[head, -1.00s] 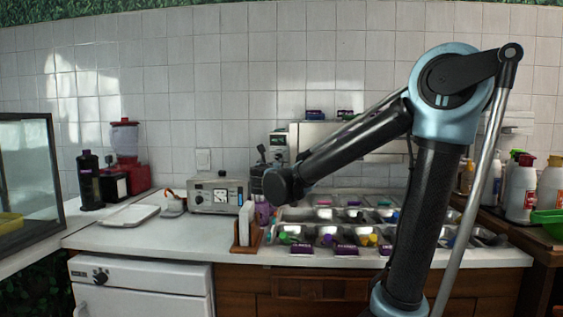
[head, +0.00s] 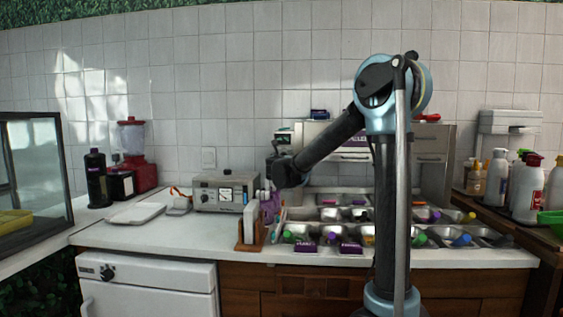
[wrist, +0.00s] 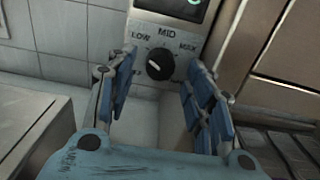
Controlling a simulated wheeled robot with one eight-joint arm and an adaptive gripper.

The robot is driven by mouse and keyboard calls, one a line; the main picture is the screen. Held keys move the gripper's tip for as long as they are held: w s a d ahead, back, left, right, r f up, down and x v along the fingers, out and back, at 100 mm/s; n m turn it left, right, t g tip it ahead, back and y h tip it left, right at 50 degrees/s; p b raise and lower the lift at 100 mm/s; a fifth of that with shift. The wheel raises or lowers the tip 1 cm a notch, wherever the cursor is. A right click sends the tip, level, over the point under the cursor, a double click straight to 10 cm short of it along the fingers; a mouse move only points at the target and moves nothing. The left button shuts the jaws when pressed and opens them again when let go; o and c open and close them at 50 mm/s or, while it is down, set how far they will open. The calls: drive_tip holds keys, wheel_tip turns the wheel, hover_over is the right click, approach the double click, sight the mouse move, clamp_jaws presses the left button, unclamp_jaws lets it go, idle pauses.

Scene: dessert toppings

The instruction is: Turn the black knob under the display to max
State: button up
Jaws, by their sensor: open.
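The black knob (wrist: 160,64) is in the wrist view, on a light panel marked LOW, MID and MAX. It sits just below the dark display (wrist: 186,6), which shows a bit of green at the top edge. A pale mark on the knob points to the upper left, on the LOW side. My gripper (wrist: 161,72) is open, with one blue-padded finger on each side of the knob in the picture. Contact with the knob cannot be told. In the head view the display machine (head: 283,138) stands at the back, and my arm's end hides its lower part.
A grey device with a dial (head: 224,193) and a wooden holder (head: 250,235) stand left of my arm's end. Topping trays (head: 440,236) fill the counter to the right. A white tray (head: 136,213) lies at left. Between them the counter has some clear room.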

drive_tip(key=shift+w, duration=0.85)
drive_tip(key=c, duration=1.1)
drive_tip(key=shift+o, duration=0.2)
